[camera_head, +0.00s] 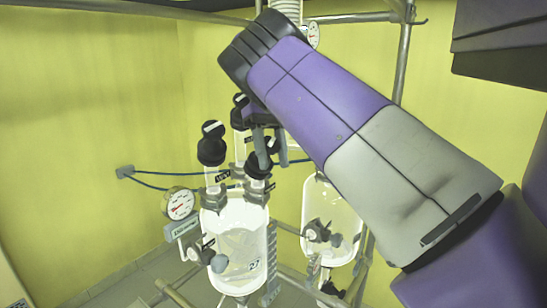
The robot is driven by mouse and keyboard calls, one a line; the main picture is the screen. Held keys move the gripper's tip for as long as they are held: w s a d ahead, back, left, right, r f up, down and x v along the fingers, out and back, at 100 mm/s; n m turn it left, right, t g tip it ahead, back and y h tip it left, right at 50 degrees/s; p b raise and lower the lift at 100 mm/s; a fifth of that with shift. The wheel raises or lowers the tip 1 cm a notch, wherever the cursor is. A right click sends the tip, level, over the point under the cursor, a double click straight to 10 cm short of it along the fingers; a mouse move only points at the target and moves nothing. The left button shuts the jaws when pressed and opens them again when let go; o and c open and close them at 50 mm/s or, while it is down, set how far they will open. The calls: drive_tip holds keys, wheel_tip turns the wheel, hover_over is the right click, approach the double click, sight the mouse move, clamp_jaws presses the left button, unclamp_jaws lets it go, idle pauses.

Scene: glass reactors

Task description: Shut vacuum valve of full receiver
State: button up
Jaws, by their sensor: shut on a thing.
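Two glass receivers hang in the frame. The left receiver (235,248) shows what looks like clear liquid inside, and the right receiver (345,222) stands partly behind my arm. Several black-capped valves rise from the left receiver's lid, including a left valve (211,146) and a front valve (258,168). Small dark labels hang by them, too small to read surely. My gripper (270,152) reaches down among these valves, its grey fingers shut on a black valve knob (271,145). My wrist hides part of the valve tops. The knob's exact turn cannot be told.
A round pressure gauge (179,204) sits left of the left receiver, and another gauge (313,36) is at the top. Metal frame pipes (404,50) run around the glassware. Blue tubing (180,173) leads to the yellow wall (85,110). Open space lies at left.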

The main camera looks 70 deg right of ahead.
drive_tip(key=shift+a, duration=0.1)
idle(0.5)
drive_tip(key=o, duration=1.4)
drive_tip(key=shift+s, duration=0.1)
drive_tip(key=shift+d+n+g+h, duration=0.35)
drive_tip(key=shift+n+g+h, duration=0.15)
drive_tip(key=shift+n+h, duration=0.55)
drive_tip(key=shift+s+d+f+n+h, duration=0.15)
drive_tip(key=shift+n+h, duration=0.2)
drive_tip(key=shift+h, duration=0.2)
